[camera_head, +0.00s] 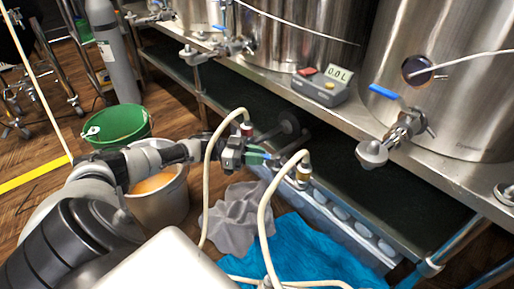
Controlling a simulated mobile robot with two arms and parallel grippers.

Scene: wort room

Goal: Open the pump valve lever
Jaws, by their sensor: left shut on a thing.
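My left gripper (243,154) reaches in from the left to the pump fittings under the steel bench. It is shut on the pump valve lever (262,154), whose small blue-green end shows just past the fingers. The fingers hide most of the lever and the valve body, so I cannot tell the lever's exact angle. A pale hose (209,180) rises to a fitting with a red band just above the gripper. A second pale hose (264,215) ends at a brass fitting (304,171) to the right. My right gripper is not in view.
Steel kettles (446,75) with blue-handled valves stand on the bench, beside a display box (321,86) reading 0.0 L. A green bucket (117,126), a pale bucket (160,203), a grey cloth (235,217) and a blue cloth (300,255) are on the floor.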

